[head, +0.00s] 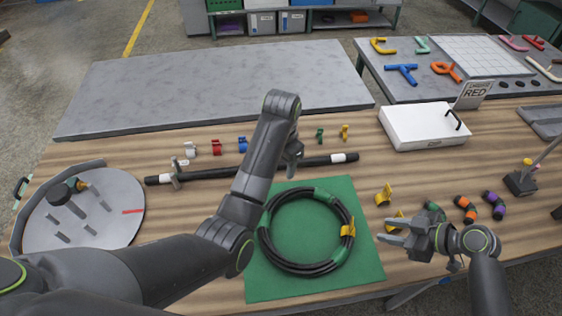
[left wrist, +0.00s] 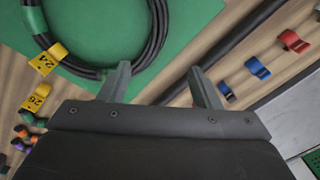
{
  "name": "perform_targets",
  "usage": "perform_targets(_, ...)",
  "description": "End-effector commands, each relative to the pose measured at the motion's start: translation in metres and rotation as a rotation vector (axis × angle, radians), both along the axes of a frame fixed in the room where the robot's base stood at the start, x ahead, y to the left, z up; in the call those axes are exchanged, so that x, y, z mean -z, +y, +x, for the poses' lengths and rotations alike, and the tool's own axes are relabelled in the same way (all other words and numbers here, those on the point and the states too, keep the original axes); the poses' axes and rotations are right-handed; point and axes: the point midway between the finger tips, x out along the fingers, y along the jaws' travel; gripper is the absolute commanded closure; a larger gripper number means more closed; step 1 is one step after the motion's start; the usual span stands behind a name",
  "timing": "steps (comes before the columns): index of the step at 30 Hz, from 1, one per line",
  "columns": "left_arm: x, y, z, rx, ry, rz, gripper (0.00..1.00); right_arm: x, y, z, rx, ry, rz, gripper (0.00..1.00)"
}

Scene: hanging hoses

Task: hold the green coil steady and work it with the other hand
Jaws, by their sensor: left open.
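The coil (head: 262,243) is a black hose ring with green bands, lying on a green mat (head: 362,272). A yellow clip (head: 348,230) sits on its right side; in the left wrist view this clip (left wrist: 47,58) reads 24. My left gripper (head: 293,164) is above the far edge of the mat, beyond the coil. In the left wrist view its fingers (left wrist: 162,88) are apart with nothing between them, and the coil (left wrist: 160,35) is at upper left. My right gripper (head: 386,231) is right of the mat, apart from the coil, its fingers spread and empty.
Loose yellow clips (head: 384,195) lie right of the mat, near orange (head: 465,208) and purple (head: 494,204) fittings. A straight black hose (head: 213,174) lies behind the mat, with coloured clips beyond it. A round grey plate (head: 112,215) with pegs is at left; a white case (head: 425,127) is at right.

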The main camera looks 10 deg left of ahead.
Motion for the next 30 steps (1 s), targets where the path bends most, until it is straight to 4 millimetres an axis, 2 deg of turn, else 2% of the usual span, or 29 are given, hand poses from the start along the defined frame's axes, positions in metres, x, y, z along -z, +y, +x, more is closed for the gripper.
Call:
perform_targets(4, -0.001, -0.002, -0.003, 0.003, 0.018, 0.007, 0.42, 0.0, 0.0, 0.0, 0.0, 0.0, 0.0, 0.64)
perform_targets(8, 0.014, -0.002, -0.003, 0.003, 0.022, 0.009, 0.42, 0.0, 0.0, 0.0, 0.0, 0.0, 0.0, 0.64)
perform_targets(24, 0.119, 0.002, -0.001, 0.003, 0.022, 0.01, 0.42, 0.0, 0.0, 0.0, 0.0, 0.0, 0.0, 0.64)
perform_targets(30, 0.148, 0.003, 0.0, 0.004, 0.019, 0.008, 0.42, 0.0, 0.0, 0.0, 0.0, 0.0, 0.0, 0.64)
